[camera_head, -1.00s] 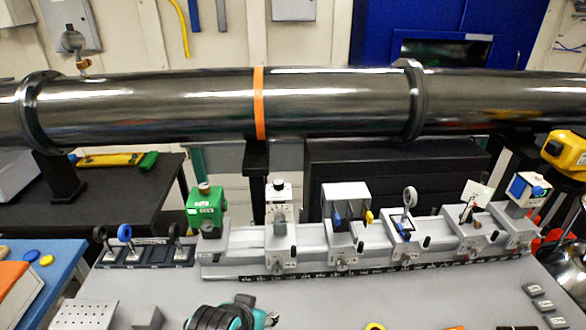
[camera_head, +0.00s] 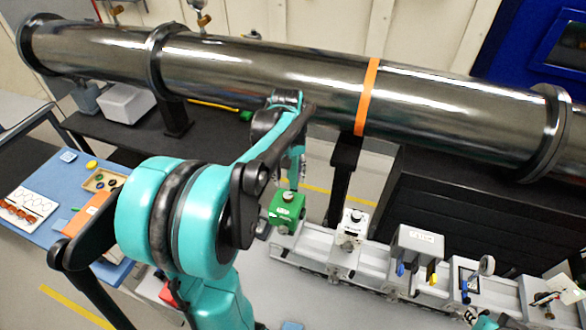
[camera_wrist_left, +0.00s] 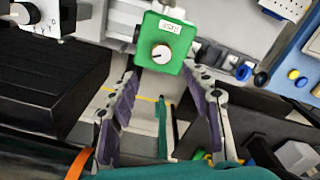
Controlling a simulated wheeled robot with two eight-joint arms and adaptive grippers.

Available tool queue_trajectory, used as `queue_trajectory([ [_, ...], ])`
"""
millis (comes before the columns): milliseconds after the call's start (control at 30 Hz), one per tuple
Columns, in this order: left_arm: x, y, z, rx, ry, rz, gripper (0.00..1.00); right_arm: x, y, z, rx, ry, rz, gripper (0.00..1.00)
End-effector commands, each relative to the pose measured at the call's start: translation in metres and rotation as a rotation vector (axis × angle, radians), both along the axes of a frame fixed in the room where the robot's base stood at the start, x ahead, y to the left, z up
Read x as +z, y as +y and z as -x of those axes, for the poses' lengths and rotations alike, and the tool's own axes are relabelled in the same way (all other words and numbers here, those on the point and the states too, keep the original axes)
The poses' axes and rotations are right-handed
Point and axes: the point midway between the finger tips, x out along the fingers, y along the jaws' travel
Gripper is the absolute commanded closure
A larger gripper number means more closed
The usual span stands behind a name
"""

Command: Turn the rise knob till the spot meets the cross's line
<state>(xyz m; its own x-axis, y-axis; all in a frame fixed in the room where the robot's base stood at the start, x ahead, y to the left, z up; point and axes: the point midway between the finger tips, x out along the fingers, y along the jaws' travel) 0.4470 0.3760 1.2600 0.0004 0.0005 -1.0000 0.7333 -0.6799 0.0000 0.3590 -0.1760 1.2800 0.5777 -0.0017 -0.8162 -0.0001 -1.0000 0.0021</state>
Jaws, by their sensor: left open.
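The green box (camera_head: 287,208) stands at the left end of the grey rail in the head view. In the left wrist view the same green box (camera_wrist_left: 165,40) carries a label reading RISE and a round white knob (camera_wrist_left: 161,53) with a dark pointer mark. My left gripper (camera_head: 293,172) hangs close above the box. In the left wrist view my left gripper (camera_wrist_left: 163,85) is open and empty, its fingertips on either side of the box's lower edge, apart from the knob. A pale card (camera_head: 545,298) shows at the lower right; no spot or cross can be made out.
A long dark pipe (camera_head: 300,80) with an orange band crosses behind the rail. A white-topped unit (camera_head: 354,224) and a grey housing (camera_head: 416,242) stand right of the green box. A blue table (camera_head: 70,185) with small items lies left.

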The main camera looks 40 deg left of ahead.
Motion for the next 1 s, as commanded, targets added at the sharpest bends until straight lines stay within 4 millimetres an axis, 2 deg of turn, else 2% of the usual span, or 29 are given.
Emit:
queue_trajectory([
  [133,-0.011,0.003,0.0,0.012,0.008,0.004,0.51,0.0,0.0,0.001,0.0,0.001,0.0,0.81],
  [500,-0.068,0.002,0.0,0.009,0.006,0.003,0.51,-0.003,0.0,0.0,0.0,0.0,0.0,0.81],
  [667,-0.077,0.002,0.0,0.008,0.006,0.003,0.51,-0.003,0.0,0.0,0.0,0.0,0.0,0.81],
  [900,-0.078,0.002,0.0,0.008,0.006,0.003,0.51,-0.003,0.0,0.0,0.0,0.0,0.0,0.81],
  [967,-0.078,0.002,0.0,0.008,0.006,0.003,0.65,-0.003,0.0,0.0,0.0,0.0,0.0,0.81],
  [1000,-0.078,0.002,0.0,0.008,0.006,0.003,0.75,-0.003,0.0,0.0,0.0,0.0,0.0,0.81],
])
